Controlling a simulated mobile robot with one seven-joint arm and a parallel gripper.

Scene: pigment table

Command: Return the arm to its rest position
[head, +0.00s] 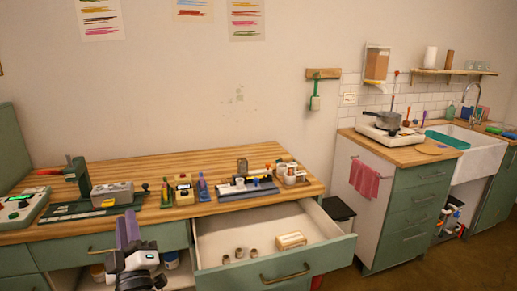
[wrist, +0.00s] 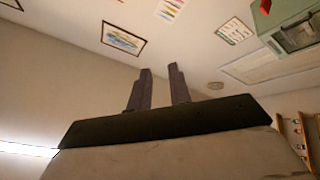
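My arm (head: 137,262) shows at the bottom left of the head view, in front of the table's front edge. It is folded close to my body, and its lower part is cut off by the frame. In the wrist view my gripper (wrist: 159,70) has its two dark fingers apart with nothing between them. The wrist camera looks up at a wall with framed pictures (wrist: 123,39) and the ceiling, so the gripper points away from the tabletop. No object touches the fingers.
The wooden table (head: 152,165) carries several tools and small bottles. Its drawer (head: 291,275) stands open toward me, right of my arm, with several small jars and a pale block (head: 291,240) inside. A counter with a stove (head: 391,135) and sink (head: 480,147) stands at the right.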

